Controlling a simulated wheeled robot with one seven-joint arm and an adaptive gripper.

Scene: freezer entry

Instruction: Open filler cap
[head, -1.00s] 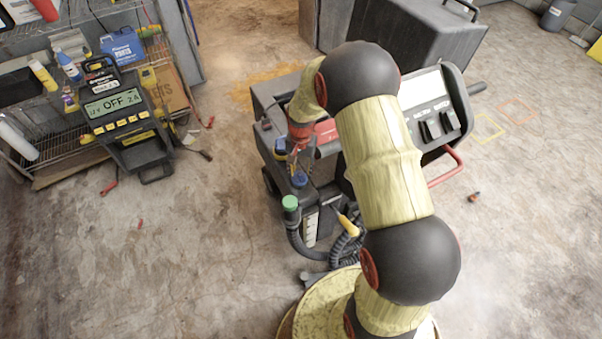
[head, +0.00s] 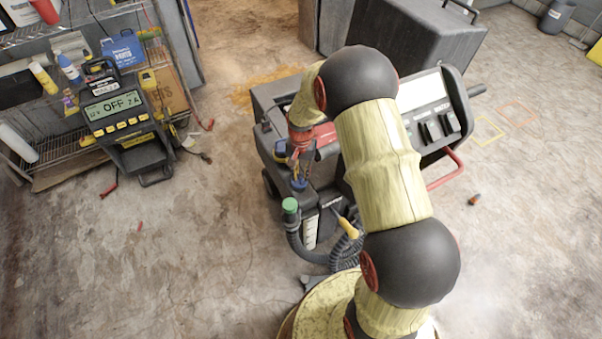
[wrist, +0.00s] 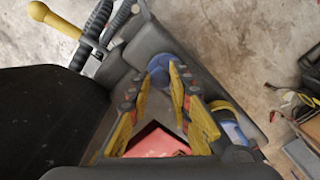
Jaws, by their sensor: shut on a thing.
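A round blue filler cap (wrist: 159,63) sits on the grey top of a wheeled machine (head: 322,198). In the wrist view my gripper (wrist: 164,76) has its yellow-and-black fingers on either side of the cap's near part, shut on it. In the head view my gripper (head: 299,180) points down at the machine's left side, and its fingers mostly hide the blue cap. I cannot tell whether the cap has turned or lifted.
A green-capped hose end (head: 290,205) and a yellow-handled tool (head: 347,227) are close by on the machine. A blue-and-yellow item (wrist: 231,122) is beside my fingers. A charger (head: 122,110) and wire shelf stand left. Floor between is mostly clear.

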